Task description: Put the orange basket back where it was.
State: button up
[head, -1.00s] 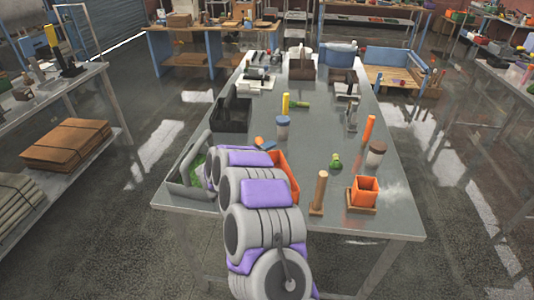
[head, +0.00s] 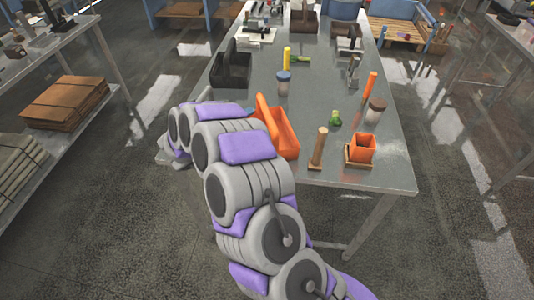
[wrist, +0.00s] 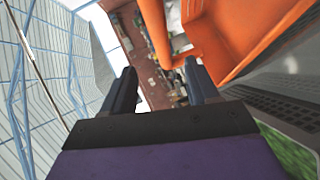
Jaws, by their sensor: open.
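The orange basket (head: 284,138) stands on the grey table (head: 322,100), near its front edge and left of a wooden peg. Its raised handle shows, and my arm hides its left part. In the wrist view the orange basket (wrist: 240,32) fills the upper right, close to the fingers, with an orange strip running down between them at the top. My gripper (wrist: 161,80) is open. Whether the strip lies within the jaws or beyond them I cannot tell. The gripper is hidden behind my arm in the head view.
An orange pot (head: 362,148) and a wooden peg (head: 318,148) stand right of the basket. A black caddy (head: 232,70) is behind it. A brown-lidded jar (head: 376,110) stands farther right.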

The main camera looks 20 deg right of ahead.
jog(key=w+a+r+t+y, duration=0.55)
jog(key=a+r+y, duration=0.4)
jog(key=a, duration=0.35)
jog(key=s+a+r+n+g+y, duration=0.1)
jog(key=s+a+r+g+y, duration=0.15)
jog(key=s+a+y, duration=0.4)
jog(key=s+a+r+n+g+y, duration=0.1)
jog(key=s+a+r+y, duration=0.2)
jog(key=s, duration=0.6)
jog(key=s+d+f+m+g+h, duration=0.1)
jog(key=s+d+g, duration=0.2)
jog(key=s, duration=0.9)
jog(key=s+d+f+m+g+h, duration=0.2)
jog(key=s+d+g, duration=0.2)
jog(key=s, duration=0.8)
jog(key=s+d+f+m+g+h, duration=0.2)
jog(key=s+d, duration=0.4)
jog(key=s, duration=0.7)
jog(key=shift+d+f+g, duration=0.15)
jog(key=shift+f+g, duration=0.05)
jog(key=shift+g, duration=0.6)
jog(key=shift+m, duration=0.3)
